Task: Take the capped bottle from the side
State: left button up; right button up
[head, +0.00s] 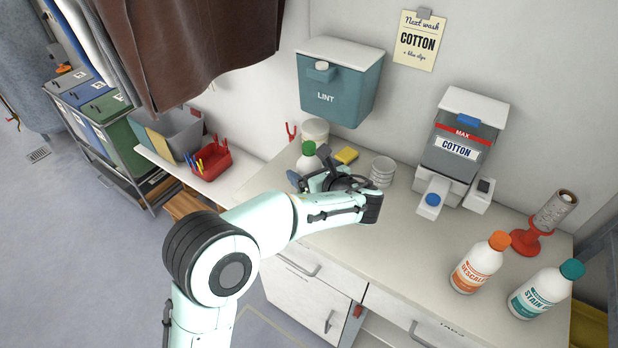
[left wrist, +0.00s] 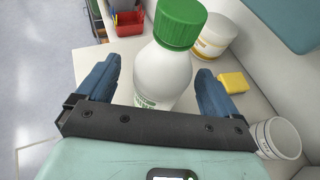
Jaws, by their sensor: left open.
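A white bottle with a green cap (head: 307,158) stands upright toward the back left of the counter, partly hidden by my left gripper (head: 312,181). In the left wrist view the bottle (left wrist: 163,72) stands between the two blue fingers of my open left gripper (left wrist: 157,85). Gaps show on both sides, so the fingers do not appear to touch it. Two other capped bottles stand at the counter's right: an orange-capped descaler bottle (head: 477,264) and a teal-capped stain bottle (head: 545,292). My right gripper is not in view.
The teal lint bin (head: 338,88) hangs above. A cotton dispenser (head: 458,140) is farther right. The counter front (head: 390,235) is clear.

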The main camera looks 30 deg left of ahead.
pick_arm(q)
jog(key=x, duration=0.3)
jog(key=shift+w+a+f, duration=0.1)
jog(key=shift+w+a, duration=0.1)
jog(key=shift+w, duration=0.1)
jog(key=c, duration=1.5)
jog(key=shift+o, duration=0.2)
